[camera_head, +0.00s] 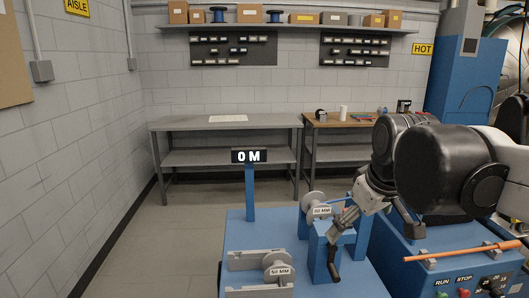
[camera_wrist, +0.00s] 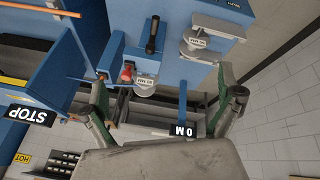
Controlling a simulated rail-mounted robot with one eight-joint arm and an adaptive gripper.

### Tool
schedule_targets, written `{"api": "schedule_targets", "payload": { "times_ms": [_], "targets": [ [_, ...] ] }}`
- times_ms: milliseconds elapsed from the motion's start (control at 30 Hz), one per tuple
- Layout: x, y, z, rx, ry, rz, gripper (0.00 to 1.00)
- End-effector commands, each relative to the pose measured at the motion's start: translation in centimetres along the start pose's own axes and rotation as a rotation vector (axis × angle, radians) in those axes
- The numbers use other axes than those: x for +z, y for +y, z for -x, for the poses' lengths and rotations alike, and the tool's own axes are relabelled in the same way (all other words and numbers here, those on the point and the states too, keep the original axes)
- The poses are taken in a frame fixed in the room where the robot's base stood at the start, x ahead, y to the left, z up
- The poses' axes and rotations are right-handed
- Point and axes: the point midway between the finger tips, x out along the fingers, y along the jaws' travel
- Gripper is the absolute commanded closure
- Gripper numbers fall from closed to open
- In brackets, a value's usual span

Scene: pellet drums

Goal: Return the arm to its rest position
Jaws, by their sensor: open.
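My gripper (camera_head: 370,230) is at the end of my arm on the right of the head view, low over the blue bench unit. In the wrist view its two fingers (camera_wrist: 162,84) are spread wide with nothing held between them. The wrist view is upside down. A grey disc marked in MM (camera_head: 319,209) stands by the gripper and shows between the fingers in the wrist view (camera_wrist: 146,82). A black handle (camera_head: 333,270) stands out from a blue block, apart from the wrist view's fingers (camera_wrist: 152,38).
A second marked disc (camera_head: 278,270) sits on a grey bracket at the front. A panel with RUN and STOP buttons (camera_head: 464,292) and an orange rod (camera_head: 462,251) are at right. Open floor (camera_head: 170,245) lies left.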

Motion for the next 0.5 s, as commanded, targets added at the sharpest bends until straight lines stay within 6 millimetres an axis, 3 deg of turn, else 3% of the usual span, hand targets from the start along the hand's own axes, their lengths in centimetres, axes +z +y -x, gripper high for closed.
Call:
{"api": "schedule_targets", "payload": {
  "times_ms": [33, 300, 500],
  "targets": [
    [1.7, -0.8, -0.1, 0.006, 0.013, -0.037, 0.0],
    [9.2, -4.4, -1.5, 0.03, 0.092, -0.255, 0.0],
    [13.5, -6.4, -3.1, 0.036, 0.141, -0.383, 0.0]
  ]
}}
